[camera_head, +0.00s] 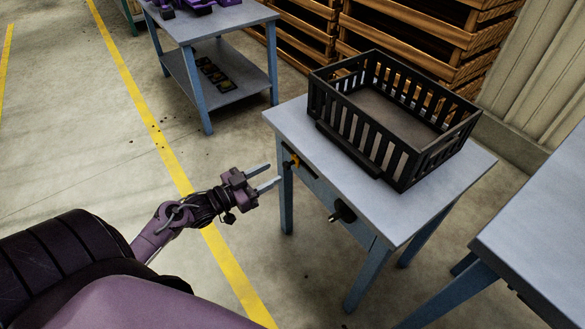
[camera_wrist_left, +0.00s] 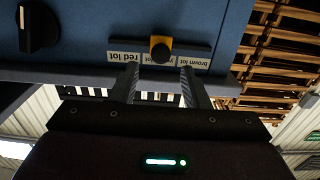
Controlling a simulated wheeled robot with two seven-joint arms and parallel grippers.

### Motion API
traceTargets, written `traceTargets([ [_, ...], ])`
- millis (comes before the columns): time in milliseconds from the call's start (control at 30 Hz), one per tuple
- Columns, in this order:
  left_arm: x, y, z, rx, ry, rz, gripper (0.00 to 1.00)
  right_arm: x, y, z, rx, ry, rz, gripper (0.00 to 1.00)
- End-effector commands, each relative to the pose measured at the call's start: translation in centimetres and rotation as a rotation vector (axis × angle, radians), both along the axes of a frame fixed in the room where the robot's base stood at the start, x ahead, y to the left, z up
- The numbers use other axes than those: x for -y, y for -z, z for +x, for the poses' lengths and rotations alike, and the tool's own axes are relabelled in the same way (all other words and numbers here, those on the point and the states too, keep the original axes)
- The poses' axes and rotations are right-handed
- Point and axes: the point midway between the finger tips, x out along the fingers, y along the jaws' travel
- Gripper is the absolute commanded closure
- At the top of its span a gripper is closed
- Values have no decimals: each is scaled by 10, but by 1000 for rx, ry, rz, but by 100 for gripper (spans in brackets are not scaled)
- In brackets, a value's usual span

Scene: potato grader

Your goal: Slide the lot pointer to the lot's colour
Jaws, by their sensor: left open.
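The lot pointer (camera_head: 290,161) is a small yellow slider with a black knob on the front of the blue-grey table. In the left wrist view the pointer (camera_wrist_left: 160,48) covers part of the middle label, which begins with "y". The picture there is upside down, with the "red lot" label (camera_wrist_left: 125,57) on the left and the "brown lot" label (camera_wrist_left: 195,62) on the right. My left gripper (camera_head: 275,175) is open and empty, just short of the table front. In the wrist view its fingers (camera_wrist_left: 160,68) lie either side of the pointer, apart from it.
A black slatted crate (camera_head: 320,104) stands on the table (camera_head: 400,217). A black rotary knob (camera_head: 343,212) sticks out of the same front, also in the wrist view (camera_wrist_left: 37,27). Another table (camera_head: 545,225) stands at right, a two-shelf cart (camera_head: 228,85) behind. The floor at left is clear.

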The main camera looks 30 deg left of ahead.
Motion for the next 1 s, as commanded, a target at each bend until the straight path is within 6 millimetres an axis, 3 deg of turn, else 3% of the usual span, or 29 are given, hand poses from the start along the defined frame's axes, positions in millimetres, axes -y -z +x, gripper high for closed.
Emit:
traceTargets([
  [333,20,0,50,1,-2,0,58,-12,4,5,61,-19,34,11],
  [733,25,1,60,-3,-3,1,58,-15,2,7,79,-23,44,11],
  [1000,25,1,59,-3,-3,1,91,-15,2,7,79,-23,44,11],
])
